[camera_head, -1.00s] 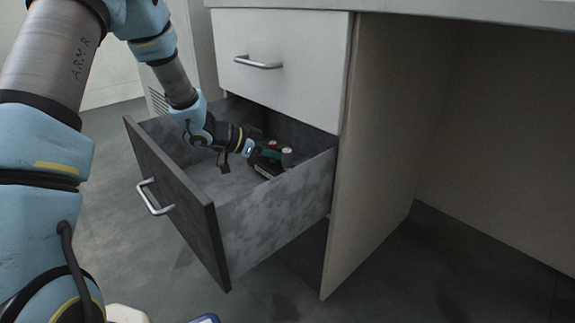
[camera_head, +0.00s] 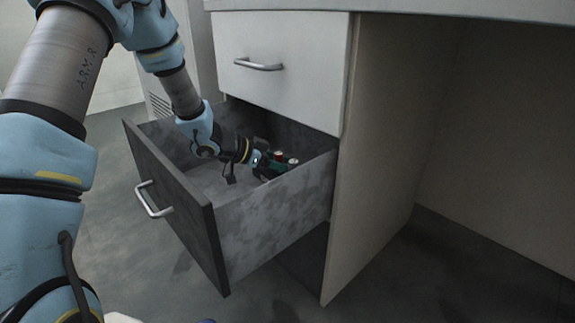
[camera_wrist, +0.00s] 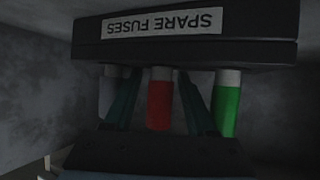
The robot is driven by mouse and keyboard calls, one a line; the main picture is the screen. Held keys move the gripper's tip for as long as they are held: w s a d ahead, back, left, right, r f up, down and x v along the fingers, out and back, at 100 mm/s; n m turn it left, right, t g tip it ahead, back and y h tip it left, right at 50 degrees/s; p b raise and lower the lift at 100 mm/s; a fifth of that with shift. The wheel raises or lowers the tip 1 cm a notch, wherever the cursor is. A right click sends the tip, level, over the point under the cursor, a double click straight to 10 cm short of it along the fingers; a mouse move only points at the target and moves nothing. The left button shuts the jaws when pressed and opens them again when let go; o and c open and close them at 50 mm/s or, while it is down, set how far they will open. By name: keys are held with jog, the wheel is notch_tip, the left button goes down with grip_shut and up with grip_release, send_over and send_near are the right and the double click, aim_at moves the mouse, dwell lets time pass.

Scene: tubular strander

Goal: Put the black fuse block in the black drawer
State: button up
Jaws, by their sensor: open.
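The black fuse block (camera_wrist: 255,52) fills the upper wrist view, its "SPARE FUSES" label upside down. It carries a grey, a red and a green fuse. In the head view the block (camera_head: 274,174) is low inside the open black drawer (camera_head: 265,228), partly hidden by the drawer's side wall. My gripper (camera_head: 266,163) reaches down into the drawer. In the wrist view the teal fingers of my gripper (camera_wrist: 159,82) are open, one on each side of the red fuse, with gaps between. I cannot tell whether the block rests flat on the drawer floor.
A closed white drawer (camera_head: 285,90) sits directly above the open one, under the desk top (camera_head: 420,8). A beige side panel (camera_head: 375,130) stands right of the drawers. The drawer floor left of the block is bare.

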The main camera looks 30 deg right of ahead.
aim_at(268, 178)
jog(key=shift+r, duration=0.1)
jog(key=shift+a+r, duration=0.1)
jog(key=shift+r, duration=0.1)
jog(key=p+v, duration=0.3)
jog(key=v, duration=0.3)
jog(key=shift+w+r, duration=0.1)
jog(key=shift+a+r, duration=0.1)
jog(key=shift+a, duration=0.45)
jog(key=shift+w+r, duration=0.1)
